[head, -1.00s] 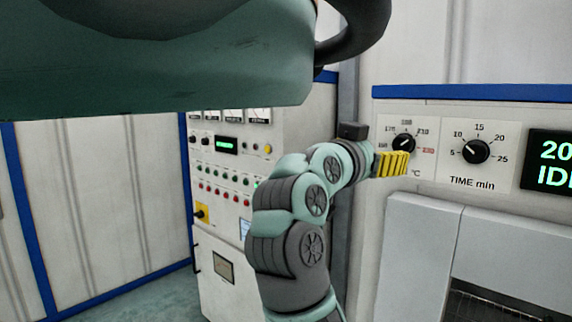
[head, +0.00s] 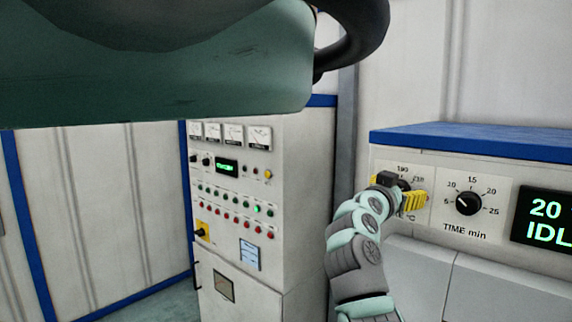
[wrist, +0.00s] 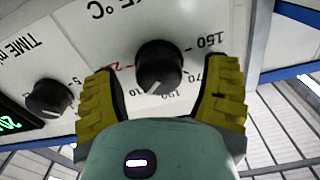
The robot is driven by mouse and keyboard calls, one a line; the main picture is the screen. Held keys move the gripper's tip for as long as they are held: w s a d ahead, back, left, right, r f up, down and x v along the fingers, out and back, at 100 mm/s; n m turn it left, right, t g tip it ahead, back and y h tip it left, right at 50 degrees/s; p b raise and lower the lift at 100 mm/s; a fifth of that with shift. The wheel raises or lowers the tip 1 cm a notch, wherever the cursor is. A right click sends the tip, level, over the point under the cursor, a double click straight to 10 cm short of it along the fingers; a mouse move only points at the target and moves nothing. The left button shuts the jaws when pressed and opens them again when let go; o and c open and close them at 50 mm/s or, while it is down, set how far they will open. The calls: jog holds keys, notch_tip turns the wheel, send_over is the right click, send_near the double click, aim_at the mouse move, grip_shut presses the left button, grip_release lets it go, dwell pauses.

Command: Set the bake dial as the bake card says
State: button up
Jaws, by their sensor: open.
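The temperature dial, a black knob (wrist: 160,66) on a white °C scale, shows upside down in the wrist view. Its white pointer mark points to the lower left in that view, near the middle numbers, which are partly hidden. My gripper (wrist: 165,72) is open, with one yellow finger on each side of this knob; I cannot tell whether either touches it. In the head view my gripper (head: 407,197) covers most of that dial. I cannot identify a bake card.
A dark display (head: 545,218) reads "20" and "IDL" in green, cut off at the edge. A blue ledge (head: 470,140) runs above the panel. A control cabinet (head: 290,190) stands left, with a pale sheet (head: 249,254) too small to read.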

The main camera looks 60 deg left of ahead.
jog(key=shift+w, duration=0.2)
jog(key=c, duration=1.2)
jog(key=shift+f, duration=0.1)
